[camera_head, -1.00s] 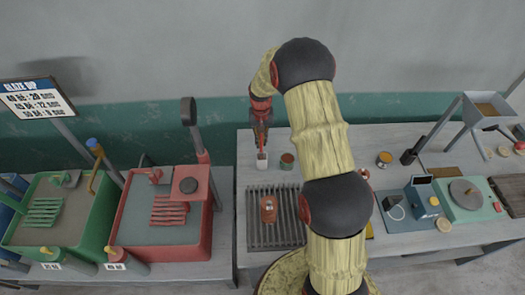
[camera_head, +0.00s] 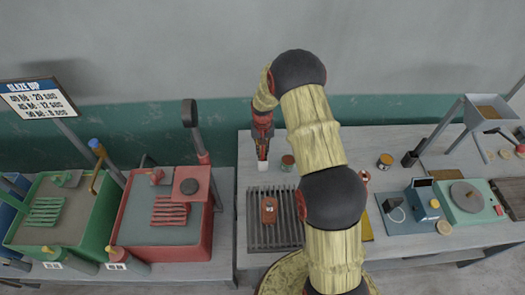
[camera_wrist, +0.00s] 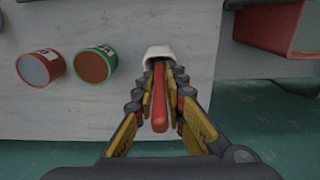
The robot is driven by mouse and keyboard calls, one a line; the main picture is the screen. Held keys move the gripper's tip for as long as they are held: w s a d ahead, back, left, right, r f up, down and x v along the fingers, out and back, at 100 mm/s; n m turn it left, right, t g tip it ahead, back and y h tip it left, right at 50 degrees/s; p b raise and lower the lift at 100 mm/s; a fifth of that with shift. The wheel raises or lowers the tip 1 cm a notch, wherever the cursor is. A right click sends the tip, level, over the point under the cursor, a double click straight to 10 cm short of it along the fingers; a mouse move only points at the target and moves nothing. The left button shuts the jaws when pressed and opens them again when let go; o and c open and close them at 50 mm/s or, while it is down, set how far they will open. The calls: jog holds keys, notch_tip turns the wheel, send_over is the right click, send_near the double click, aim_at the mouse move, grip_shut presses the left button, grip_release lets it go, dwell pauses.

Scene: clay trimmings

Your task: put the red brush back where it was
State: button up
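The red brush (camera_wrist: 159,105) shows in the wrist view as a red handle running between the fingers of my gripper (camera_wrist: 160,78). The fingers close in on both sides of the handle near their tips, and I take them as shut on it. The far end of the brush meets the mouth of a white cup (camera_wrist: 158,52); how deep it sits inside is hidden. In the head view my gripper (camera_head: 262,154) points down, right over the white cup (camera_head: 262,167) near the table's back left corner. The brush is hard to make out there.
Two small jars (camera_wrist: 40,67) (camera_wrist: 95,65) stand left of the cup in the wrist view. In the head view, a slatted rack (camera_head: 262,235) with a reddish block (camera_head: 269,210) lies in front. A red basin (camera_head: 205,240) stands to the left across a gap.

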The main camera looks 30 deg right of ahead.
jog(key=o, duration=0.3)
jog(key=shift+o, duration=0.2)
jog(key=shift+r, duration=0.2)
notch_tip(320, 180, up, 12)
jog(key=shift+r+b, duration=0.15)
jog(key=shift+b, duration=0.45)
jog(key=s+a+r+n+t, duration=0.1)
jog(key=s+a+r, duration=0.3)
jog(key=s+r, duration=0.5)
jog(key=s+a+r+n+t, duration=0.15)
jog(key=s+a+r, duration=0.3)
jog(key=r, duration=0.85)
jog(key=s+a+r+n+t, duration=0.1)
jog(key=s+a+r, duration=0.1)
jog(key=s, duration=0.8)
jog(key=s+a+r+n+t, duration=0.1)
jog(key=s+a+r+t, duration=0.1)
jog(key=s, duration=0.8)
jog(key=shift+s+a, duration=0.2)
jog(key=shift+s, duration=0.15)
